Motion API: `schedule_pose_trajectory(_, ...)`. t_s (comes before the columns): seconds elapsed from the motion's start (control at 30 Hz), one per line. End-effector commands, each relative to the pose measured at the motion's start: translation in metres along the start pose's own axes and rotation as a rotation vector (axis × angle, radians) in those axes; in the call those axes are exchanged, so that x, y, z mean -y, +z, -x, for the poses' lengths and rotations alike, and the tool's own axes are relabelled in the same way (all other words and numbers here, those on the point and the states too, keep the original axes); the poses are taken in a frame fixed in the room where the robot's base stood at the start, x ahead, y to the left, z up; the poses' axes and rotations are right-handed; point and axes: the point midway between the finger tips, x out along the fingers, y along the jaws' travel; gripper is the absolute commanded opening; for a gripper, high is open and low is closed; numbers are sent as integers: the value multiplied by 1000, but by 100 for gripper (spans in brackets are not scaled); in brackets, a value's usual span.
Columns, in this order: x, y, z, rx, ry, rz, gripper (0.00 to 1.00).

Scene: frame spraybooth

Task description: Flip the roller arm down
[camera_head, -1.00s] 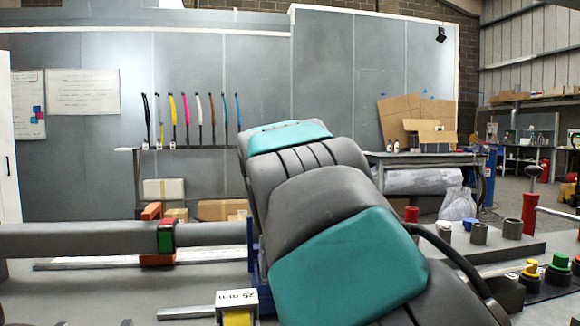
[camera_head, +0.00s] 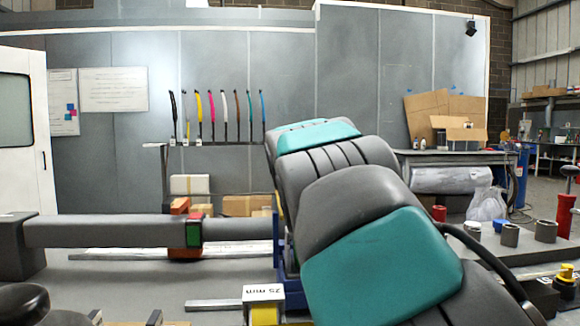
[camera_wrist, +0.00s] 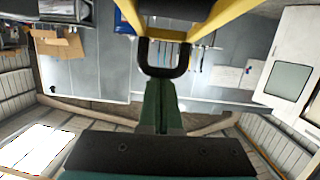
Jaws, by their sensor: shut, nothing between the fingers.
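In the wrist view, my gripper (camera_wrist: 161,88) has its green fingers together and empty. A yellow forked frame (camera_wrist: 212,22) with a dark roller (camera_wrist: 175,6) between its sides shows at the top; it looks like the roller arm. A black U-shaped handle (camera_wrist: 166,72) hangs from it, just beyond my fingertips. I cannot tell whether they touch. In the head view, my teal and grey arm covers the middle and hides the gripper and most of the roller arm. A blue bracket (camera_head: 291,288) shows beside my arm.
A long grey beam (camera_head: 120,231) with a red-green block (camera_head: 194,232) runs left of my arm. Grey cups (camera_head: 510,235) and a red post (camera_head: 565,214) are at right. A white door (camera_head: 40,130) stands far left.

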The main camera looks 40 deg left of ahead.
Motion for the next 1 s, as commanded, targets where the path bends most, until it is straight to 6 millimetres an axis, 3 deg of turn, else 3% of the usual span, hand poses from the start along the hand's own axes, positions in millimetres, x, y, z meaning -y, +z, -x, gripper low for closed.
schedule_pose_trajectory(0.67,0,1,1,0,0,0,0)
schedule_pose_trajectory(0.87,0,4,15,0,0,0,0)
schedule_pose_trajectory(1.0,1,5,37,-4,-1,1,0)
